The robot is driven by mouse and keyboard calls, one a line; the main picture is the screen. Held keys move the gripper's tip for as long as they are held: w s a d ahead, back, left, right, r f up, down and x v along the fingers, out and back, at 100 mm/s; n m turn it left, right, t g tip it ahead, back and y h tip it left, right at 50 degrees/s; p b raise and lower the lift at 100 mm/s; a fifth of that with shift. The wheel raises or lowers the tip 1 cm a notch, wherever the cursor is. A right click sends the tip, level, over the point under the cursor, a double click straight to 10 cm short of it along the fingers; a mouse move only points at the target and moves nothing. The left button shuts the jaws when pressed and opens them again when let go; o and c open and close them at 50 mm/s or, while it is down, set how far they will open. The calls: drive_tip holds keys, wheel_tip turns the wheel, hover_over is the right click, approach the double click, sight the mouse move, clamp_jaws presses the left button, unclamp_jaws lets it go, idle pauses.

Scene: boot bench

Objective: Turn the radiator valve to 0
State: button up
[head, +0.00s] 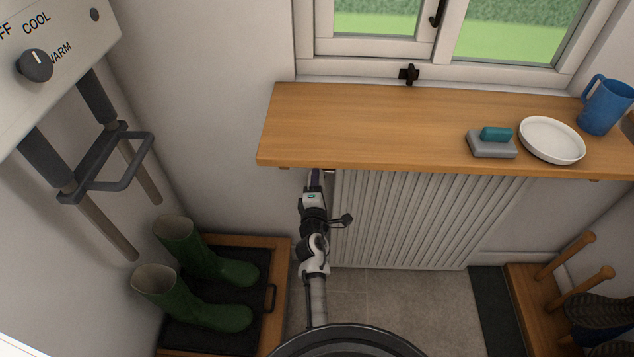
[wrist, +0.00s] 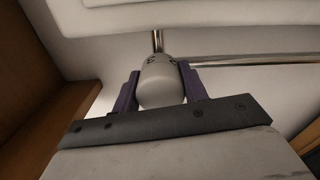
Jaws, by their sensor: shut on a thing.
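The radiator valve (wrist: 161,80) is a pale, rounded knob on a metal pipe in the wrist view. Small dark marks show near its far end, too small to read. My gripper (wrist: 160,88) has its two purple fingers on either side of the knob, shut on it. In the head view my gripper (head: 315,178) reaches up to the left end of the ribbed radiator (head: 430,220), under the shelf edge. The valve is mostly hidden there by the shelf and my gripper.
The wooden shelf (head: 360,120) overhangs my gripper closely. Green boots (head: 205,285) stand on a tray at left. The floor (head: 400,300) before the radiator is clear.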

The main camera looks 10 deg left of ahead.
drive_tip(key=shift+r, duration=0.15)
drive_tip(key=o, duration=1)
